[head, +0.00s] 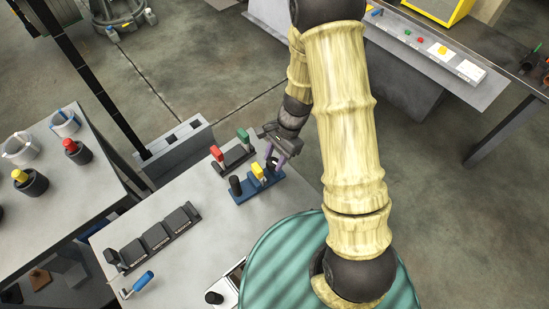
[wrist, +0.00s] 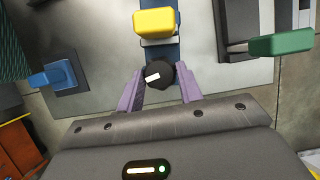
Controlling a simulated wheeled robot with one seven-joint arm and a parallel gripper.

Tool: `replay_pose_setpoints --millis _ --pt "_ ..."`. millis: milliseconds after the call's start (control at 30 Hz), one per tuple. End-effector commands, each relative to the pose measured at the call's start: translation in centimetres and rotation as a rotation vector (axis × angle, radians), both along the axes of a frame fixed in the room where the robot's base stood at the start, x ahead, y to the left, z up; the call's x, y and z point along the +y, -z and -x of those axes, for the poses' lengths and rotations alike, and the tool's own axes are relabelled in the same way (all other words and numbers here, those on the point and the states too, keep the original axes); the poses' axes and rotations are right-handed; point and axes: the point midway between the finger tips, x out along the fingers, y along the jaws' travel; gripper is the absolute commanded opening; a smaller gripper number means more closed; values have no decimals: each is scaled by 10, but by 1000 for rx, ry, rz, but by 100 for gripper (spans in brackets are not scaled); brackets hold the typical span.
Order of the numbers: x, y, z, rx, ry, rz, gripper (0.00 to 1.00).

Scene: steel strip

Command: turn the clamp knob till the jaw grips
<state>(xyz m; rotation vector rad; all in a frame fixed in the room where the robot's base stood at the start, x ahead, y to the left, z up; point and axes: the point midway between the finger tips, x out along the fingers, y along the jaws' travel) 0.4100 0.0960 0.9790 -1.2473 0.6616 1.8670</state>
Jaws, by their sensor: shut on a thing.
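The clamp has a blue base (head: 247,190) on the grey bench top, with a yellow block (head: 258,171) on it and a black post at its left end. In the wrist view the yellow block (wrist: 155,21) stands just beyond the dark round knob (wrist: 158,70), which has a white mark on its face. My gripper (wrist: 159,88) has its purple fingers on either side of the knob, shut on it. In the head view my gripper (head: 275,157) is at the right end of the clamp, and the knob is hard to make out. Whether the jaw touches anything cannot be told.
A second fixture with a red block (head: 216,153) and a green block (head: 243,136) stands close behind the clamp. A row of dark plates (head: 155,237) and a blue handle (head: 142,281) are toward the front left. Bare bench top lies between.

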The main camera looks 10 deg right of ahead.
Motion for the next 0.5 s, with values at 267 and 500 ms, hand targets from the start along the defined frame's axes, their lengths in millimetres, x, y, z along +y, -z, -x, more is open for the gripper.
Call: replay_pose_setpoints --millis 267,500 --pt "0 -1 0 0 -3 0 54" --pt "0 0 0 -1 -4 0 57"
